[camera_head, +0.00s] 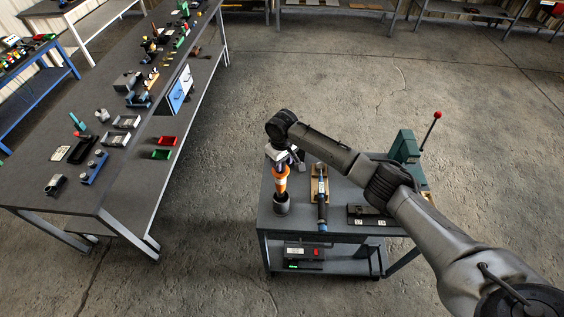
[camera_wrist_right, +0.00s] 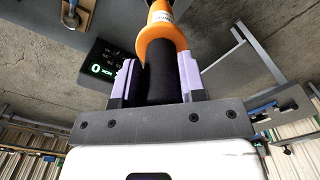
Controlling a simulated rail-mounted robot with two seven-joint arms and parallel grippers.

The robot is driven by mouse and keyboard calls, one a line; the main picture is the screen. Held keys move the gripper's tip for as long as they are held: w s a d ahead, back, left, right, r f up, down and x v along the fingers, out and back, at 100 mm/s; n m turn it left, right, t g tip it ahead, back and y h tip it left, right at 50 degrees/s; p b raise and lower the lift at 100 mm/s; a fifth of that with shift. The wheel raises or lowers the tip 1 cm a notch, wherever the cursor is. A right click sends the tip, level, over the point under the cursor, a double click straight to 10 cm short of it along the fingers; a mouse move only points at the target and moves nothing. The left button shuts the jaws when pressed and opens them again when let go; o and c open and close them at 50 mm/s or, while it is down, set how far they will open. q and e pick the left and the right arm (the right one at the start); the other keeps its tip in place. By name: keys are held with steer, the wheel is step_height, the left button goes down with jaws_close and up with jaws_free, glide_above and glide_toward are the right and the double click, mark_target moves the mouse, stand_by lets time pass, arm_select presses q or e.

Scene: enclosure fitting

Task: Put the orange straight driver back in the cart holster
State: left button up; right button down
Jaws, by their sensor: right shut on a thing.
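The orange straight driver (camera_head: 280,182) is upright above the left side of the cart (camera_head: 345,229), its orange body banded with white. My right gripper (camera_head: 281,158) is shut on its upper part. In the right wrist view, the purple-padded fingers close on the black grip of the driver (camera_wrist_right: 163,42), just behind its orange flare. A dark round cup, seemingly the holster (camera_head: 282,208), is at the driver's lower end. I cannot tell how far the tip is inside it. My left gripper is out of view.
A blue-and-black tool (camera_head: 321,212) lies on a wooden block (camera_head: 319,172) close to the driver's right. A green machine with a red-knobbed lever (camera_head: 406,147) stands at the cart's back right. A lit box (camera_head: 304,253) sits on the lower shelf. A long bench (camera_head: 95,120) is left.

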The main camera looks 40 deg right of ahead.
mark_target(282, 176)
steer(key=shift+f+b, duration=1.65)
steer(key=shift+b, duration=0.05)
steer(key=shift+f+b, duration=0.35)
steer(key=shift+f, duration=0.9)
steer(key=shift+w+f+b, duration=0.1)
steer(key=shift+f+b, duration=0.4)
steer(key=shift+f, duration=0.9)
steer(key=c, duration=0.8)
jaws_free()
steer(key=shift+o, duration=1)
steer(key=shift+f, duration=0.1)
